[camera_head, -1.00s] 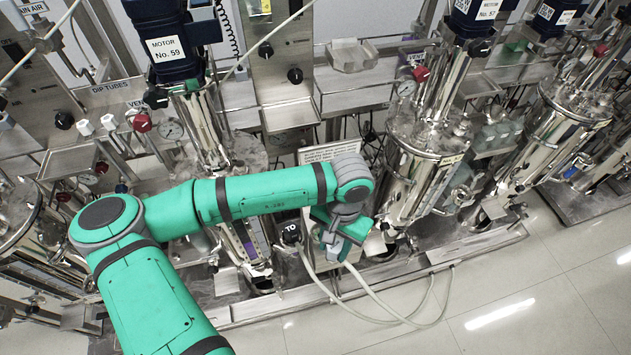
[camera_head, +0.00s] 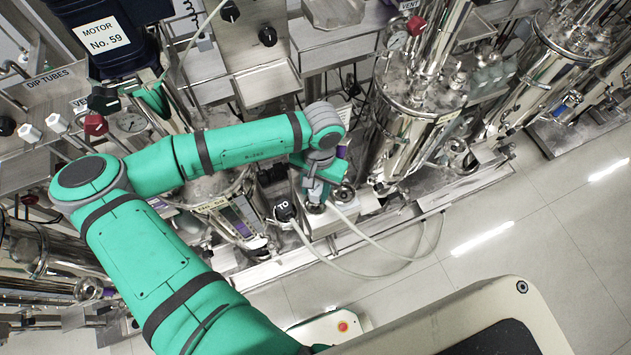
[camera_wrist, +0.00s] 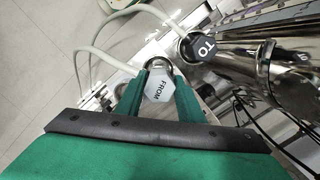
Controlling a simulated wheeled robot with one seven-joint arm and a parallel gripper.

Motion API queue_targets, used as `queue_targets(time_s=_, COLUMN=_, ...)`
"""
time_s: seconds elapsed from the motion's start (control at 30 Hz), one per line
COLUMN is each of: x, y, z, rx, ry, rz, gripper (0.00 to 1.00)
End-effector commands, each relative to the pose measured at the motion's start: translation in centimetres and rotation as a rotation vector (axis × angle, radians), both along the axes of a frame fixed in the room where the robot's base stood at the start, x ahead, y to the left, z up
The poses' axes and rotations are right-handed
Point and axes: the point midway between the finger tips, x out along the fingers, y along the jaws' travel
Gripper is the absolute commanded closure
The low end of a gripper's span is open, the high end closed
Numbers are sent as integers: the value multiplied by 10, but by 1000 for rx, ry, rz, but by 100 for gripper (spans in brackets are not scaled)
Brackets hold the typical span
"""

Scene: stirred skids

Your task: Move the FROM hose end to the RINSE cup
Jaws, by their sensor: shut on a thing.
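My gripper (camera_wrist: 160,92) is shut on the FROM hose end (camera_wrist: 158,86), a grey hexagonal cap with black lettering, held between the two green fingers. In the head view my gripper (camera_head: 314,187) is over a small metal box (camera_head: 322,222) with round cup openings. One cup (camera_head: 345,193) shows to the right of the hose end; I cannot read a RINSE label on it. A metal ring (camera_wrist: 157,62) shows just beyond the hose end in the wrist view. Whether the hose end sits in a cup or above one is unclear.
The black TO hose end (camera_head: 284,211) stands left of the box and also shows in the wrist view (camera_wrist: 203,46). Pale hoses (camera_head: 370,262) loop over the skid edge towards the floor. Steel vessels (camera_head: 410,120) stand close behind. The tiled floor (camera_head: 510,225) at right is clear.

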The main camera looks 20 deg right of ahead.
Motion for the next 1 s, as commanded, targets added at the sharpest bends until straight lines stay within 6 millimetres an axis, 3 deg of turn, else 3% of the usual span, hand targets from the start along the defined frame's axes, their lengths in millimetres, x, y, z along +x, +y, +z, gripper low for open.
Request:
queue_targets(time_s=0.2, x=0, y=0, z=-11, rx=0, ry=-1, rz=-1, gripper=97)
queue_targets(time_s=1.0, x=-3, y=0, z=-11, rx=-1, ry=0, rz=-5, gripper=97)
